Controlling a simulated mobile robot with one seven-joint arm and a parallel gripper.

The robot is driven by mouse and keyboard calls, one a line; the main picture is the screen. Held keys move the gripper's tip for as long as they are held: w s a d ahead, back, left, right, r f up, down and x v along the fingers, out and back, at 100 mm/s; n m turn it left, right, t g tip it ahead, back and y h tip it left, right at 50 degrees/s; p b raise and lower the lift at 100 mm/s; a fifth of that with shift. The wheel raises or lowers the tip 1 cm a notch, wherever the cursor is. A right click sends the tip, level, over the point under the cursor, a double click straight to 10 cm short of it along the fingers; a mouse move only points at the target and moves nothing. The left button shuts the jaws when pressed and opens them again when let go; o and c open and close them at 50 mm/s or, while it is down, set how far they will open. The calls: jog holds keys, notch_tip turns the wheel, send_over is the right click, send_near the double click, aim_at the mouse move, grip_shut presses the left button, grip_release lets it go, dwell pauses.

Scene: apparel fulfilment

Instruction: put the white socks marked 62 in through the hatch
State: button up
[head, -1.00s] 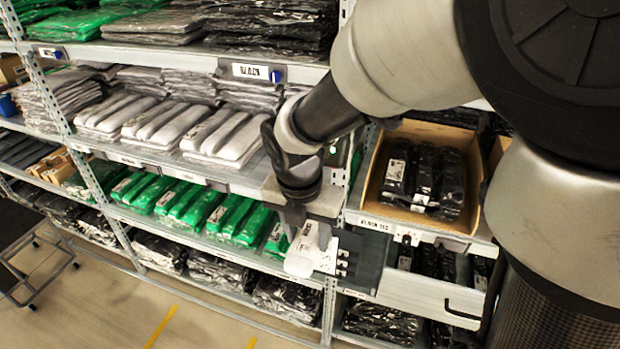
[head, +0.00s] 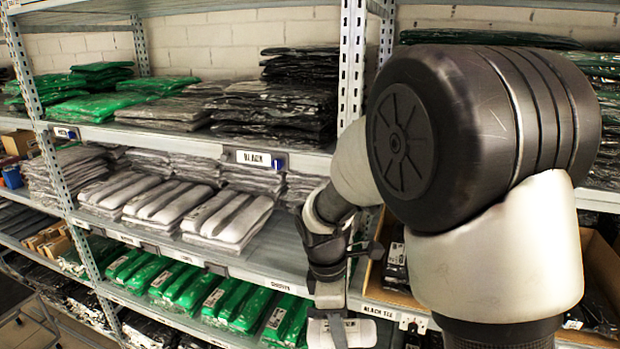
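My gripper (head: 336,318) hangs at the end of my arm, low in the middle of the head view, in front of the shelf upright. A white item (head: 362,334), which looks like the white socks, is at its fingertips, with a dark finger across its front. The gripper appears shut on it. The item's lower part is cut off by the picture's bottom edge, and no 62 can be read on it. No hatch is seen in this view.
A shelf rack fills the left, with white and grey packs (head: 229,218) on the middle shelf (head: 262,262) and green packs (head: 239,309) below. A cardboard box (head: 604,262) stands at right, partly behind my arm. A metal upright (head: 351,65) is close to my arm.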

aim_at(375, 331)
jog(key=d+f+m, duration=0.1)
jog(key=d+m, duration=0.1)
jog(key=m, duration=0.3)
jog(key=w+d+f+m+g+y, duration=0.1)
jog(key=d+f+m, duration=0.1)
jog(key=m, duration=0.4)
jog(key=w+d+f+m+y, duration=0.1)
jog(key=d+m, duration=0.3)
jog(key=m, duration=0.1)
jog(key=shift+w+f+m+g, duration=0.1)
jog(key=shift+f+m+g, duration=0.2)
jog(key=shift+f+g, duration=0.1)
